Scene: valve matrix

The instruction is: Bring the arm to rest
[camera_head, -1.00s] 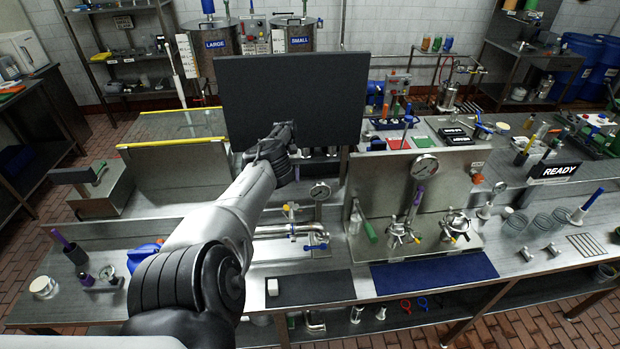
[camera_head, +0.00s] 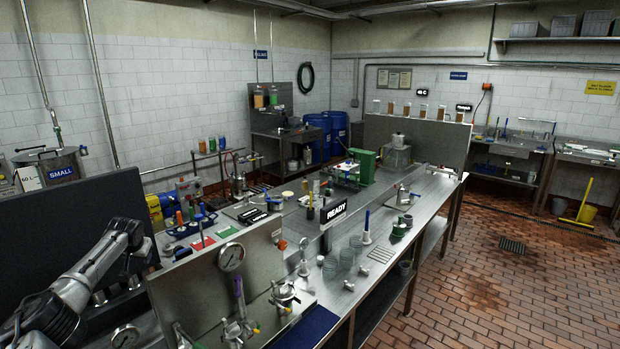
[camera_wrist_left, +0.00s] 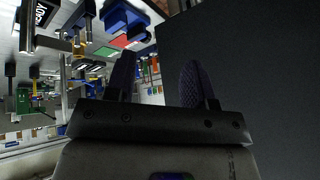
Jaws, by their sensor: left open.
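My left arm comes in from the lower left of the head view. Its gripper (camera_head: 133,234) is in front of the dark upright panel (camera_head: 45,230), at the panel's right part. In the left wrist view the gripper (camera_wrist_left: 158,82) has its two dark fingers spread apart with nothing between them. The same dark panel (camera_wrist_left: 255,75) fills the right side of that view. Whether the gripper touches the panel is hard to tell. My right gripper is in neither view.
A steel plate with a pressure gauge (camera_head: 231,257) stands right of my arm, with clamp fittings (camera_head: 285,296) beside it. A READY sign (camera_head: 335,214) and several glass cylinders stand farther along the bench. The tiled floor (camera_head: 490,270) at the right is mostly open.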

